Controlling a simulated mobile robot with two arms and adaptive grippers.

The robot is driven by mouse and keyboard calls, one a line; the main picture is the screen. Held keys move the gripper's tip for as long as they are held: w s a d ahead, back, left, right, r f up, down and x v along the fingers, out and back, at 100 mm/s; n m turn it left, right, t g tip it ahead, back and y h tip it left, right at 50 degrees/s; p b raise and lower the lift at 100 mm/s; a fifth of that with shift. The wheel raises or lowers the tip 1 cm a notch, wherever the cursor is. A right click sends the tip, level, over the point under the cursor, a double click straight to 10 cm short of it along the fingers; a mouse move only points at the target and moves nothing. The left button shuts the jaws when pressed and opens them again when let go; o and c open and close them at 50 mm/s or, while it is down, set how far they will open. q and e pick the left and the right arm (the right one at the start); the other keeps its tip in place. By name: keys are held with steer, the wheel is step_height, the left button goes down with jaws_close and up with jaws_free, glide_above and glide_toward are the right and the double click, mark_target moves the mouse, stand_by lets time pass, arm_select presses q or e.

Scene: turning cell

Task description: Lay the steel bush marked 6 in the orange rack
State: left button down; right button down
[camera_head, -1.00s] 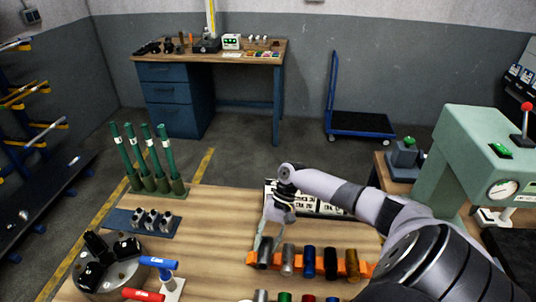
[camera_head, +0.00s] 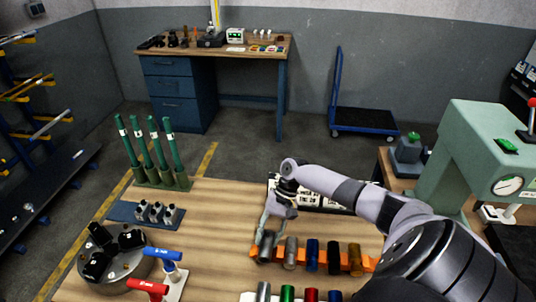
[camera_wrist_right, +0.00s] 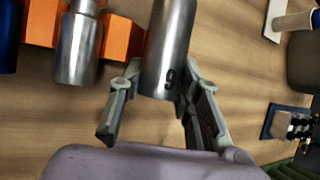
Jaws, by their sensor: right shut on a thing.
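The steel bush marked 6 (camera_wrist_right: 172,45) is a plain grey cylinder; its mark shows upside down near its close end in the right wrist view. My right gripper (camera_wrist_right: 160,78) is shut on it, one finger on each side. In the head view the bush (camera_head: 266,246) is at the left end of the orange rack (camera_head: 369,263), with my right gripper (camera_head: 267,236) over it. In the wrist view the rack (camera_wrist_right: 121,38) is just left of the bush. I cannot tell whether the bush rests in the rack's notch. My left gripper is not in view.
Another steel bush (camera_head: 290,252), a blue one (camera_head: 312,255), a dark one and a brown one lie along the rack. A front row of coloured bushes (camera_head: 287,294) is close by. Red and blue handled tools (camera_head: 163,254) stand left. Bare tabletop (camera_head: 222,225) lies left of the gripper.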

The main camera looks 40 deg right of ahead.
steer(key=c, duration=1.6)
jaws_free()
steer(key=shift+s+f, duration=0.8)
steer(key=shift+f, duration=0.15)
steer(key=o, duration=0.4)
steer(key=shift+d, duration=0.2)
steer(key=shift+o, duration=0.5)
steer(key=w+v, duration=0.1)
steer(key=v, duration=1.1)
steer(key=shift+a+r, duration=0.15)
steer(key=shift+r, duration=0.3)
